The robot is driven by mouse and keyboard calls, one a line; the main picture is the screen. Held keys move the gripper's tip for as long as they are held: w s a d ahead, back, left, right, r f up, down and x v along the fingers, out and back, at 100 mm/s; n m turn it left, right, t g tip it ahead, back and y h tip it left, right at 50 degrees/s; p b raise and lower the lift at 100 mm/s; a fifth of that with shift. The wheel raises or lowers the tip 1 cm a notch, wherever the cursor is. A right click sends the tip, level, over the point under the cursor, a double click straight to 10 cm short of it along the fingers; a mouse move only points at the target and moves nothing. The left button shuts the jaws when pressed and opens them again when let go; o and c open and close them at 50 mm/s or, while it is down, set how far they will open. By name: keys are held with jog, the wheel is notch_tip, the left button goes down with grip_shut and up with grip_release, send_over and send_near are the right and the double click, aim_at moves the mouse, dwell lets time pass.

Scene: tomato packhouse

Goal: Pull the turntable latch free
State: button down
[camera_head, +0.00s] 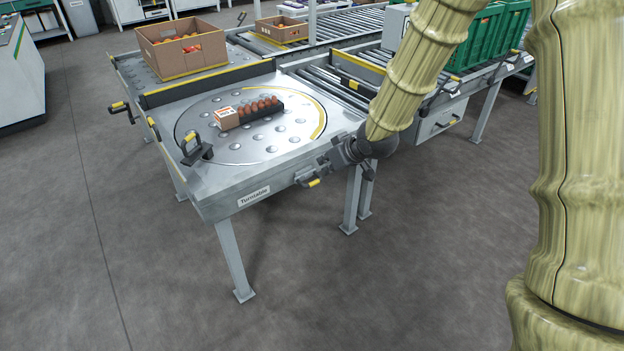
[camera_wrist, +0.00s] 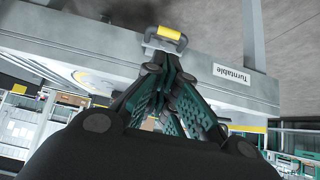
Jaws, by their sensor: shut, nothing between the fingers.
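The turntable (camera_head: 205,150) is a round metal plate with ball rollers, set in a grey steel table. The latch, a dark bracket with a yellow grip (camera_head: 313,183), sits on the table's front edge, right of the "Turntable" label. It also shows in the wrist view (camera_wrist: 168,37), just beyond my fingertips. My gripper (camera_head: 325,163) is at the front edge beside the latch, with nothing held. In the wrist view my gripper's fingers (camera_wrist: 160,72) converge close to the latch bracket. Whether they touch it I cannot tell.
A dark tray of reddish round items (camera_head: 262,108) lies on the turntable. A cardboard box (camera_head: 182,45) of tomatoes is behind, and a roller conveyor (camera_head: 340,85) runs right. The floor in front is clear.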

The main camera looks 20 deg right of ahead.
aim_at(307, 174)
dwell(0.3)
jog(key=b+x, duration=0.3)
jog(key=x, duration=0.5)
jog(key=shift+w+f+b, duration=0.15)
jog(key=shift+f+b, duration=0.1)
jog(key=shift+b, duration=0.05)
jog(key=shift+w+a+f, duration=0.25)
jog(key=shift+w+f, duration=0.2)
jog(key=shift+w, duration=0.05)
